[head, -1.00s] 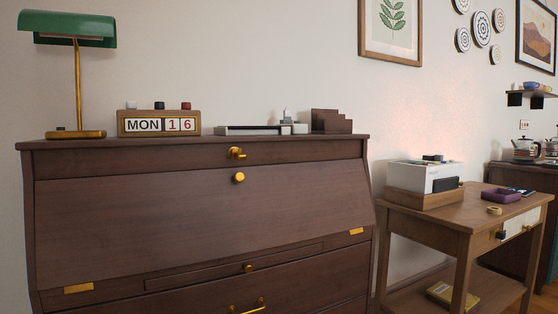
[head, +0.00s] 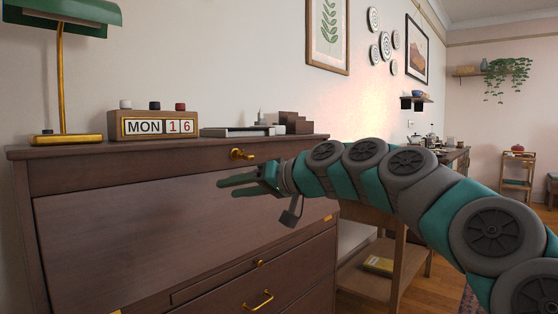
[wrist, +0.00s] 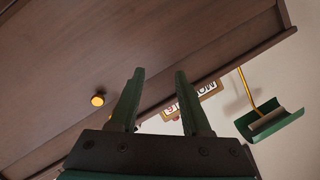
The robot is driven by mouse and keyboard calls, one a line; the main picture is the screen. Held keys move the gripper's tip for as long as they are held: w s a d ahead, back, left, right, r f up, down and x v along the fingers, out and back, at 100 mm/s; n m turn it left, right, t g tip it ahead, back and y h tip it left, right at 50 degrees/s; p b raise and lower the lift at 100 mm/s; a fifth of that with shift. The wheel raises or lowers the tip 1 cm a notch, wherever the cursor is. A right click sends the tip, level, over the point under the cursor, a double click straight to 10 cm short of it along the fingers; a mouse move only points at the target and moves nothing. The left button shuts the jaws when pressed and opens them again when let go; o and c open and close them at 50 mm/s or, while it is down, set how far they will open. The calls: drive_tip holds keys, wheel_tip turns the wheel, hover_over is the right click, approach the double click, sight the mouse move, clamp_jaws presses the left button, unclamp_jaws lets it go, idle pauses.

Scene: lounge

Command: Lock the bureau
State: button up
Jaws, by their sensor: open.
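The dark brown bureau (head: 120,215) stands at the left in the head view with its sloping front closed. A brass lock fitting (head: 242,154) sits on the rail above the front, its turning piece pointing sideways. A round brass knob (wrist: 97,100) shows on the bureau front in the wrist view, left of the fingers; in the head view my gripper hides it. My gripper (head: 226,189) is open and empty, in front of the bureau just below the lock fitting. In the wrist view its two green fingers (wrist: 160,73) stand apart. I cannot tell if they touch the wood.
A side table (head: 385,255) stands at the right, partly behind my arm. A drawer handle (head: 258,301) juts out low.

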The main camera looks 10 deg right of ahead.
sight(253, 156)
drive_tip(key=w+d+r+m+t, duration=0.3)
drive_tip(key=w+d+r+t, duration=0.2)
drive_tip(key=w+d, duration=0.55)
drive_tip(key=shift+w+a+f+h+p, duration=0.15)
drive_tip(key=shift+w+a+p, duration=0.35)
drive_tip(key=shift+w, duration=0.2)
drive_tip(key=shift+w+a+f+h+p, duration=0.15)
drive_tip(key=shift+w+a+p, duration=0.25)
drive_tip(key=shift+w+p, duration=0.25)
drive_tip(key=shift+r+m, duration=0.1)
drive_tip(key=shift+m, duration=0.2)
